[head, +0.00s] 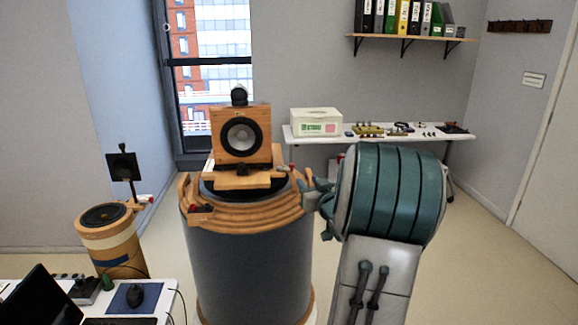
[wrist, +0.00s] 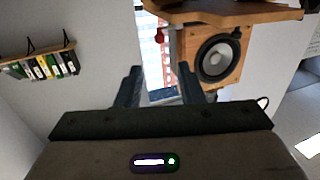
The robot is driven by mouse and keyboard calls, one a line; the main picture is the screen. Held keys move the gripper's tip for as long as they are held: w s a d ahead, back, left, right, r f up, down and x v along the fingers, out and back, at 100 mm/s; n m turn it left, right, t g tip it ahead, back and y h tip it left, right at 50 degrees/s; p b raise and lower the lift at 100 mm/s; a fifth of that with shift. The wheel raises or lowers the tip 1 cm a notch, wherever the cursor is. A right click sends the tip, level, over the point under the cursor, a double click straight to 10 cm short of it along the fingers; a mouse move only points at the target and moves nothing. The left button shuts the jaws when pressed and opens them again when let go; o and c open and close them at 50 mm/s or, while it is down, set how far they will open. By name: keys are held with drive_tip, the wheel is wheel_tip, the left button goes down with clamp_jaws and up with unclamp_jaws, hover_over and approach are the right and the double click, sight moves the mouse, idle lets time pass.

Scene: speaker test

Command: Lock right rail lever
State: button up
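A small red lever (head: 292,167) shows at the right end of the base; a red lever with a pale stem (wrist: 159,32) also shows in the wrist view, past the fingertips. The speaker (wrist: 217,60) appears upside down there. My gripper (head: 312,188) is at the right edge of the drum top, beside the right lever. Its fingers (wrist: 159,72) are apart with nothing between them. Contact with the lever is not visible.
A smaller drum stand (head: 110,238) is at left, near a desk (head: 155,305) with a laptop. A white bench (head: 390,137) stands behind.

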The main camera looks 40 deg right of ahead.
sight(293, 166)
drive_tip(key=p+x, duration=0.4)
drive_tip(key=x, duration=0.9)
drive_tip(key=shift+w, duration=0.35)
clamp_jaws()
